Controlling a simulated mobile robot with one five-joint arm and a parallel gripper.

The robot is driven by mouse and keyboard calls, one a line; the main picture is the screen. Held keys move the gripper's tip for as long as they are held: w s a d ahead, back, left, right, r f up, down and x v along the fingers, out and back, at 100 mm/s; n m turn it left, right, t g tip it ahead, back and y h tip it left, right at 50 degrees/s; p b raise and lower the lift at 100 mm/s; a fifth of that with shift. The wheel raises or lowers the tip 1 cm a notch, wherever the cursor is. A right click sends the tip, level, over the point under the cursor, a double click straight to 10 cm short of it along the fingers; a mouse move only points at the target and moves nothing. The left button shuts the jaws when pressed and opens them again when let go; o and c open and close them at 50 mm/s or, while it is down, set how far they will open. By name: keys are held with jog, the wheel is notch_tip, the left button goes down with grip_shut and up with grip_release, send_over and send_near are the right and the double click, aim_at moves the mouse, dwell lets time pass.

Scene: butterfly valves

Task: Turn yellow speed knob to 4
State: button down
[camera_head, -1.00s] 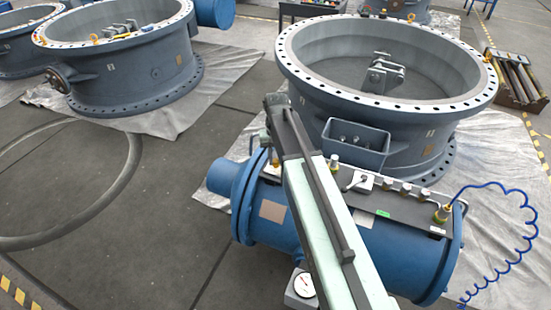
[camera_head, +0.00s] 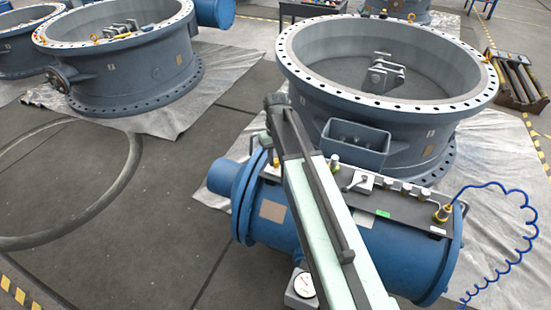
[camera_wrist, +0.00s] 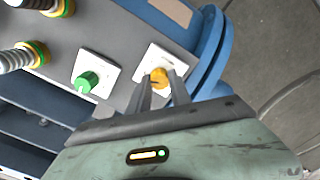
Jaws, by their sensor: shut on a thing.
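The yellow knob (camera_wrist: 159,77) sits on a white plate (camera_wrist: 152,59) on the dark panel in the wrist view. My gripper (camera_wrist: 160,84) reaches it from below, and its two fingers are closed on the knob's sides. The knob's scale marks and pointer are too small or hidden to read. A green knob (camera_wrist: 87,82) stands on its own white plate to the left, apart from the fingers.
The panel lies on top of a blue cylinder (camera_head: 400,262). Brass-and-green fittings (camera_wrist: 31,54) stand left of the knobs. A large grey valve ring (camera_head: 395,140) is behind the cylinder, and a coiled blue hose (camera_head: 526,205) hangs at right.

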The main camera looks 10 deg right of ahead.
aim_at(276, 160)
jog(key=c, duration=1.2)
grip_release()
notch_tip(276, 160, up, 8)
jog(key=p, duration=0.8)
jog(key=shift+f, duration=0.1)
